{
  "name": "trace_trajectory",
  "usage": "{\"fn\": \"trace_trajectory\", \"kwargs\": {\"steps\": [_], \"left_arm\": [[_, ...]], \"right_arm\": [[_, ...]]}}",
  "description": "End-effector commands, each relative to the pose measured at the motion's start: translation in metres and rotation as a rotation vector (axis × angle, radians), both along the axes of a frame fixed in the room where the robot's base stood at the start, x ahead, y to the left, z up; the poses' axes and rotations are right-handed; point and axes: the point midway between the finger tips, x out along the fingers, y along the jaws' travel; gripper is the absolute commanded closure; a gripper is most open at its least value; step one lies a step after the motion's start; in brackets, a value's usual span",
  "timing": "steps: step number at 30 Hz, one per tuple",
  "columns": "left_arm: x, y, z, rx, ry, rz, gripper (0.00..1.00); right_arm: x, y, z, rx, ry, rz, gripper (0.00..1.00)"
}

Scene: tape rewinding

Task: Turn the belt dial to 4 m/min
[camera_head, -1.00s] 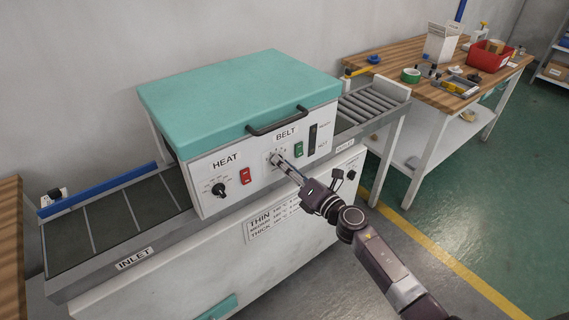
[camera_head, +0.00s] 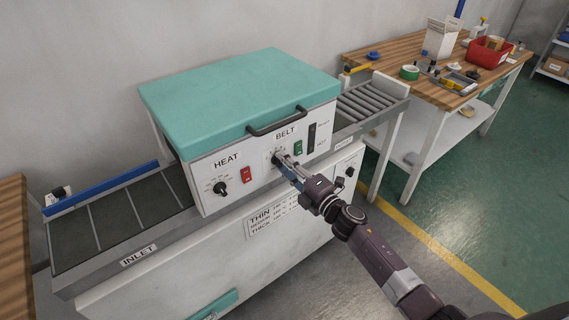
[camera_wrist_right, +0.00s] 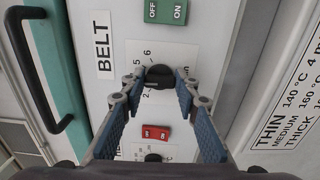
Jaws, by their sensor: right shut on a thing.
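The black belt dial (camera_head: 276,158) is on the white front panel of the machine, below the BELT label (camera_head: 285,133). My right gripper (camera_head: 282,162) reaches it from the lower right and is shut on it. In the right wrist view the dial (camera_wrist_right: 159,74) sits between the blue-padded fingertips. Numbers including 2, 5 and 6 show around it, with the others partly covered by the fingers. I cannot tell which number the dial points to. My left gripper is not in view.
The HEAT dial (camera_head: 219,188) and red switch (camera_head: 246,174) are left of the belt dial. The green switch (camera_head: 298,147) is close on its right. The lid handle (camera_head: 278,123) juts out above. A settings label (camera_head: 270,217) is below.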

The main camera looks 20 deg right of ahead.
Motion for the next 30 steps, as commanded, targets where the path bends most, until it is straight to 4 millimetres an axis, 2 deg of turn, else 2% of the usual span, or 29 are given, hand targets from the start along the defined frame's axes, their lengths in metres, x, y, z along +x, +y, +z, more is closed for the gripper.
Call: {"fn": "trace_trajectory", "kwargs": {"steps": [16, 17, 21, 30], "left_arm": [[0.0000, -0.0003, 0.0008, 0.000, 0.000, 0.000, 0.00], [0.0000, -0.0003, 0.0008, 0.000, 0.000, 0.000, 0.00], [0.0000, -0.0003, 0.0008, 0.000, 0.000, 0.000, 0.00], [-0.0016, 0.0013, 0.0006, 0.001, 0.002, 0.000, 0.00]], "right_arm": [[0.0005, -0.0017, 0.0000, 0.021, 0.007, -0.003, 0.96], [0.0005, -0.0017, 0.0000, 0.021, 0.007, -0.003, 0.68], [0.0004, -0.0013, 0.0000, 0.021, 0.007, -0.002, 0.54], [-0.0012, -0.0010, -0.0003, 0.021, 0.007, -0.001, 0.54]]}}
